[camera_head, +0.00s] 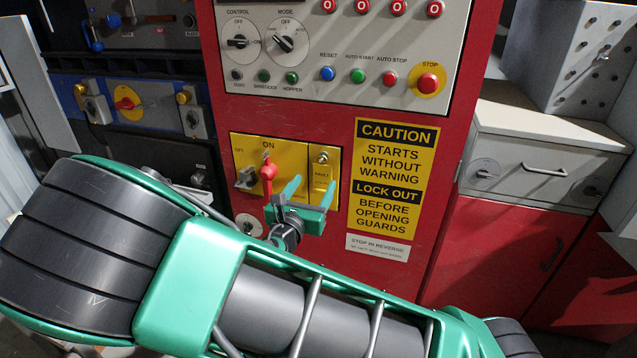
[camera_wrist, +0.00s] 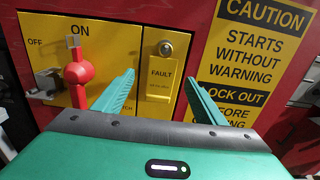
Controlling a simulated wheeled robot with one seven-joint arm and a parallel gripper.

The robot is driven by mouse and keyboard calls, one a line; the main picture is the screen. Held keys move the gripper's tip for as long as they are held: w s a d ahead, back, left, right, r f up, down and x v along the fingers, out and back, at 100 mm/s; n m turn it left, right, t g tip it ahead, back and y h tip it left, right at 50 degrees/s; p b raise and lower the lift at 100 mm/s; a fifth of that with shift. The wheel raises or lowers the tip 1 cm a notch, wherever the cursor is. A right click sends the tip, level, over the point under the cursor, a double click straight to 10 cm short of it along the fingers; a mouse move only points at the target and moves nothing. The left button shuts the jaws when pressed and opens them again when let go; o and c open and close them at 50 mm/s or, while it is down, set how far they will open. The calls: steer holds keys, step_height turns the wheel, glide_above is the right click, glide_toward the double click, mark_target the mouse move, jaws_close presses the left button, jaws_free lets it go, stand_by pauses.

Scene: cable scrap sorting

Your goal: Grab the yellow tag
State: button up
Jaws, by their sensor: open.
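The yellow tag (camera_wrist: 160,82), marked FAULT, hangs below a round metal peg (camera_wrist: 165,48) on a yellow plate on the red cabinet. It also shows in the head view (camera_head: 321,171), partly behind a finger. My gripper (camera_wrist: 159,78) is open, with its two green fingers pointing at the plate. In the wrist view the tag lies between the fingertips, with nothing gripped. In the head view my gripper (camera_head: 314,186) is just in front of the tag's lower part. I cannot tell whether the fingertips reach past the tag's face.
A red switch handle (camera_head: 268,172) under ON stands close left of my gripper, with a grey padlock-like block (camera_head: 244,179) beside it. A caution sign (camera_head: 393,178) is to the right. Buttons and knobs fill the panel (camera_head: 320,50) above.

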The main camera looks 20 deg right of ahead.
mark_target(322, 172)
steer(key=x, duration=0.5)
steer(key=shift+d, duration=0.1)
steer(key=c, duration=1.4)
